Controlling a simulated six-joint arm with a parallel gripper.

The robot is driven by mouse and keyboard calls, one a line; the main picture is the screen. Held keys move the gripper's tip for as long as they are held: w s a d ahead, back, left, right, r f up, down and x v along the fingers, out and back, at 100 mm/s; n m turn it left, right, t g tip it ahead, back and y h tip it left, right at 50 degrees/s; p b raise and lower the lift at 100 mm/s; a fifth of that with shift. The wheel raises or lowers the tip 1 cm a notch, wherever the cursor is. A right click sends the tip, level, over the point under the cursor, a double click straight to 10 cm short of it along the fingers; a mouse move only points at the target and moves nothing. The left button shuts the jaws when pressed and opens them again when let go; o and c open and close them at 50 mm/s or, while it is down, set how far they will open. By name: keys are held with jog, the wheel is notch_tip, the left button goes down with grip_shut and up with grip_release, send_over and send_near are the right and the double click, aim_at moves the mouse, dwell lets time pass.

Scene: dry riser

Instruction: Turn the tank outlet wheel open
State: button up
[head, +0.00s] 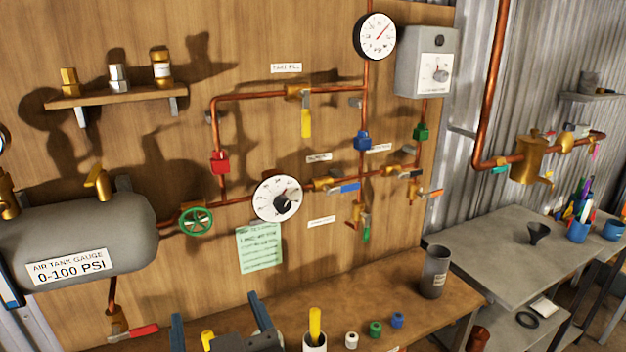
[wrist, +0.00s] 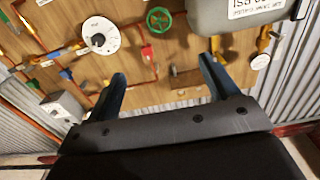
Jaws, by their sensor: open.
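The green tank outlet wheel (head: 196,221) is mounted on the copper pipe just right of the grey air tank (head: 100,218). In the wrist view, which appears inverted, the wheel (wrist: 159,20) is near the top, beside the tank (wrist: 232,15). My gripper (head: 215,307) shows its two blue fingers at the bottom of the head view, below the wheel and apart from it. In the wrist view my gripper (wrist: 162,68) is open, with the fingers wide apart and nothing between them. The wheel lies beyond the fingertips, not between them.
Right of the wheel are a white dial (head: 276,198), a red fitting (head: 220,163) and a green note (head: 259,248). A red-handled valve (head: 132,332) hangs below the tank. The bench (head: 390,300) holds a grey cup (head: 435,272) and small coloured pieces. The board below the wheel is clear.

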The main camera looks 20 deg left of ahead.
jog(key=w+r+m+t+y, duration=0.1)
jog(key=w+r+m+t, duration=0.4)
jog(key=m, duration=0.4)
jog(key=m+g+y, duration=0.5)
jog(key=m+g, duration=0.4)
jog(key=m, duration=0.2)
send_near(199, 223)
jog(key=shift+m, duration=0.3)
jog(key=x, duration=1.2)
jog(key=shift+w+a, duration=0.2)
jog(key=shift+a, duration=0.15)
jog(key=c, duration=1)
